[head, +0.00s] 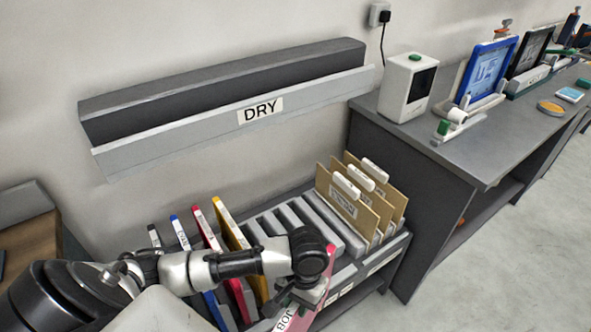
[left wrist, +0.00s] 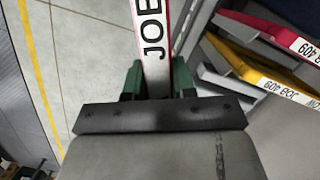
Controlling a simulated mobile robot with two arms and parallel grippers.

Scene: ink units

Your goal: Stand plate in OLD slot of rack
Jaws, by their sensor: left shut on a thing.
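My left gripper (head: 297,298) is shut on a pink-edged plate (head: 320,290) with a white JOB label, in front of the rack (head: 402,243). In the left wrist view the green fingers of the left gripper (left wrist: 158,82) clamp this plate (left wrist: 154,40) on both sides. The rack holds black, blue, red and yellow plates on the left and brown boards (head: 346,205) on the right. Several slots between them look empty. White labels (head: 382,261) run along its front edge; I cannot read which says OLD. My right gripper is out of view.
A wall trough marked DRY (head: 220,122) hangs above the rack. A grey bench (head: 455,150) with a white box (head: 407,88) and framed screens (head: 486,70) stands to the right. A yellow plate (left wrist: 245,65) is near the held plate in the left wrist view. Floor at right is clear.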

